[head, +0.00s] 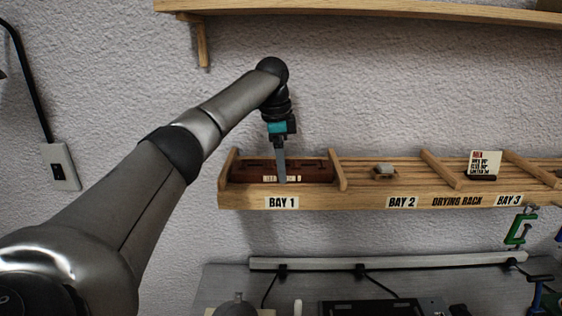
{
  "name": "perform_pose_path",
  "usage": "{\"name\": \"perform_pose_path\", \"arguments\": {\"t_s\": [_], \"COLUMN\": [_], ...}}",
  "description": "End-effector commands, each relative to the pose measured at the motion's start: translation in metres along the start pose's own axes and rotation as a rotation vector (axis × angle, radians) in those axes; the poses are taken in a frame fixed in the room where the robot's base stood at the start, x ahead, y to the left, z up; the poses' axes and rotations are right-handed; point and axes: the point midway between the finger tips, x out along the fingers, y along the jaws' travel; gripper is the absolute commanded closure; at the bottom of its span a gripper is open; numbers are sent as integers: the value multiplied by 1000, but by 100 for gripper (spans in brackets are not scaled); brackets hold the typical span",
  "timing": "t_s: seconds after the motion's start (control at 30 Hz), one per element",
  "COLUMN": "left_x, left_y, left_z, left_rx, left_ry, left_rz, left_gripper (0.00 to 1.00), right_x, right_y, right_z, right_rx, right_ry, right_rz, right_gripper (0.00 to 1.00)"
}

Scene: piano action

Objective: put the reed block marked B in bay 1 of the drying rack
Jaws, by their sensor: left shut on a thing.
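A long dark reddish-brown block (246,174) lies level in bay 1 of the wooden drying rack (350,200), above the BAY 1 label. A pale label strip shows on its front, partly hidden by my finger, and I cannot read its mark. My left gripper (281,178) points straight down over bay 1 and is shut on this block near its middle. The block seems to be down between the bay's dividers; whether it touches the bay floor I cannot tell. My right gripper is not in view.
Bay 2 holds a small grey-beige object (384,171). A wooden shelf (370,12) hangs above. Below is a grey bench (225,283) with tools; a green clamp (519,229) is at right.

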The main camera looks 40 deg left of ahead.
Motion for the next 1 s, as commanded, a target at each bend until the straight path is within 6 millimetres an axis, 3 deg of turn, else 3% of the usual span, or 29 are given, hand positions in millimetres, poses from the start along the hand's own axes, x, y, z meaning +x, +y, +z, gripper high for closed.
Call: {"name": "perform_pose_path", "arguments": {"t_s": [0.2, 0.23, 0.33, 0.67, 1.0], "left_x": [2, 3, 2, -1, -56], "left_y": [0, 0, 0, 0, 0], "left_z": [0, 0, 0, 0, -1], "left_rx": [1, 0, 0, 0, 0], "left_ry": [1, 0, 0, 1, 3], "left_rz": [0, 0, 0, -1, -2], "left_gripper": [100, 13, 2, 0, 0], "right_x": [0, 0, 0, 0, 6], "right_y": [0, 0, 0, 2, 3], "right_z": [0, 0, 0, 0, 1], "right_rx": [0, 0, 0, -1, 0], "right_ry": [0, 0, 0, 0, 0], "right_rz": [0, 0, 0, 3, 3], "right_gripper": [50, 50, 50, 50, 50]}}
